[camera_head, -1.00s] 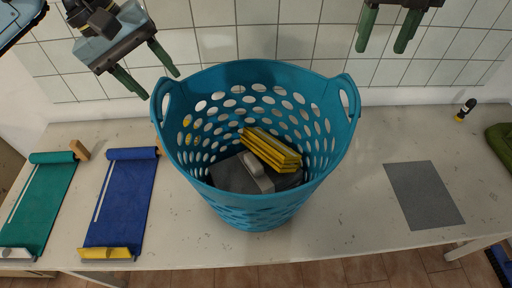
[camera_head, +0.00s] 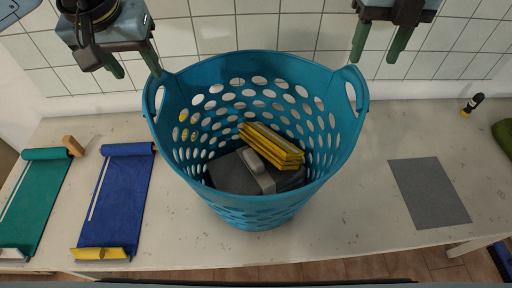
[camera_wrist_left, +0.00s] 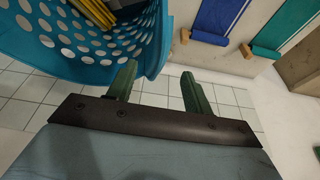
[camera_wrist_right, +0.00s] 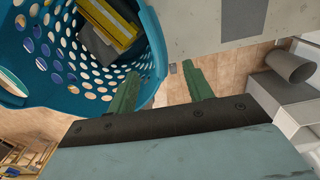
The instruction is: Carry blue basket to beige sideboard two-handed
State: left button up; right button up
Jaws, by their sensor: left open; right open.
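The blue basket (camera_head: 258,207) stands upright on a pale worktop, with perforated walls and a loop handle at each side. It holds yellow-and-grey folded pieces (camera_head: 272,146) and a grey item with a light grip (camera_head: 257,170). My left gripper (camera_head: 137,70) is open and empty just above and behind the left handle (camera_head: 151,100). My right gripper (camera_head: 374,60) is open and empty above and beside the right handle (camera_head: 362,88). The basket also shows close by the fingers in the left wrist view (camera_wrist_left: 152,50) and the right wrist view (camera_wrist_right: 152,38). I cannot make out the beige sideboard.
The pale worktop (camera_head: 330,225) carries a green roll-out mat (camera_head: 38,200) and a blue one (camera_head: 117,203) at left. A flat grey sheet (camera_head: 428,193) lies at right, with a small dark bottle (camera_head: 473,105) behind. A tiled wall (camera_head: 255,30) closes the back.

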aim_at(154, 93)
pick_arm(q)
jog(key=x, duration=0.9)
jog(key=shift+w+f, duration=0.15)
jog(key=shift+f, duration=0.15)
pick_arm(e)
notch_tip(154, 93, down, 10)
jog(key=shift+r, duration=0.15)
pick_arm(q)
grip_shut()
pick_arm(e)
grip_shut()
pick_arm(q)
jog(key=shift+w+r, duration=0.1)
jog(key=shift+r, duration=0.1)
pick_arm(e)
jog(key=shift+w+r, duration=0.15)
jog(key=shift+r, duration=0.05)
